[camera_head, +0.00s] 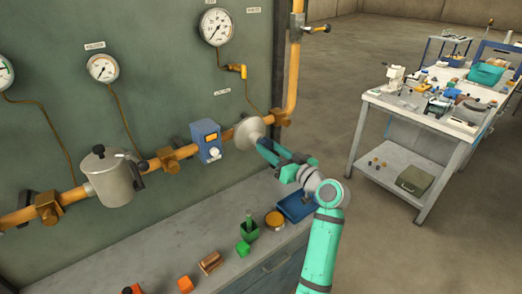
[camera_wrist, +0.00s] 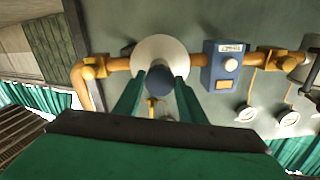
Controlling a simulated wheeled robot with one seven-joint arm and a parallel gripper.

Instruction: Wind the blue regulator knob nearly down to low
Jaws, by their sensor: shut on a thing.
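The blue regulator knob (camera_wrist: 159,79) sits in front of a round pale regulator body (camera_wrist: 158,48) on the orange pipe. In the wrist view my gripper (camera_wrist: 159,88) has one teal finger on each side of the knob and is shut on it. In the head view my gripper (camera_head: 262,146) reaches the pale regulator body (camera_head: 247,134) from the lower right. There the fingers hide the knob. No low mark or pointer can be read on the knob.
A blue box with a white button (camera_head: 206,141) is on the pipe just left of the regulator. A metal pot (camera_head: 112,178) is further left. Gauges (camera_head: 216,27) hang above. Below, a bench (camera_head: 228,270) holds small blocks and a blue tray (camera_head: 297,207).

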